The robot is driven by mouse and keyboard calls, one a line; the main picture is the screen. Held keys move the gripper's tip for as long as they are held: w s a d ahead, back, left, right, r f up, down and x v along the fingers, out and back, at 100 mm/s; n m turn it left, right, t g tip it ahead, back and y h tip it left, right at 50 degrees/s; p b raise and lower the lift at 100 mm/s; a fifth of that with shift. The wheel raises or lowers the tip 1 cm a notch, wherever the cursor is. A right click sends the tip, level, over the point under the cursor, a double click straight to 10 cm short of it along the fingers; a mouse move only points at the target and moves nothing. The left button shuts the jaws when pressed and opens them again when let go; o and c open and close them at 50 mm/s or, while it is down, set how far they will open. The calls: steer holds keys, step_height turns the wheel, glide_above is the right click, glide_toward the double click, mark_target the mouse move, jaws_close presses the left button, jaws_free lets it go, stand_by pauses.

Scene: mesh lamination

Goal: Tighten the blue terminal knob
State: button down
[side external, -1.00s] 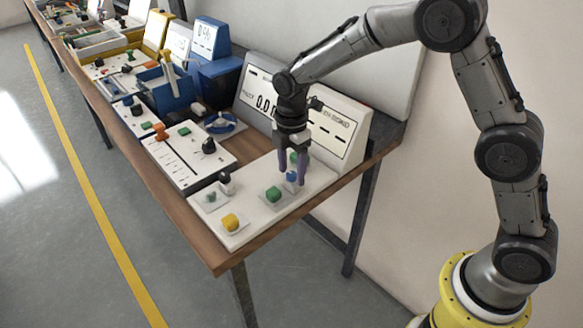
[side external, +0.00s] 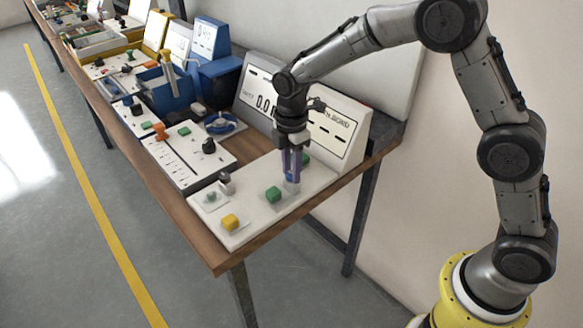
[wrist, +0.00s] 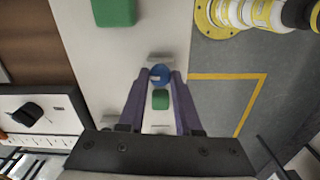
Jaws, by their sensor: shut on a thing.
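The blue terminal knob (wrist: 160,74) is round and sits on the white panel (wrist: 95,45). In the wrist view it is between the two purple fingertips of my gripper (wrist: 159,79), which are shut on its sides. In the side view my gripper (side external: 292,172) points straight down at the panel, and its fingers hide most of the blue knob. A small green knob (wrist: 160,99) shows between the fingers in the wrist view, behind the blue one.
A larger green knob (side external: 273,194) and a yellow knob (side external: 230,222) stand on the same panel. A small grey-black knob (side external: 226,183) is at its left. Upright display boxes (side external: 335,125) stand behind the gripper. The floor is clear in front.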

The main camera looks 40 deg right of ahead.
steer(key=m, duration=1.6)
steer(key=shift+r+m, duration=0.1)
steer(key=shift+m, duration=0.3)
steer(key=m, duration=1.2)
steer(key=shift+m, duration=0.4)
steer(key=m, duration=1.1)
steer(key=shift+m, duration=0.4)
steer(key=m, duration=0.5)
steer(key=shift+m, duration=0.3)
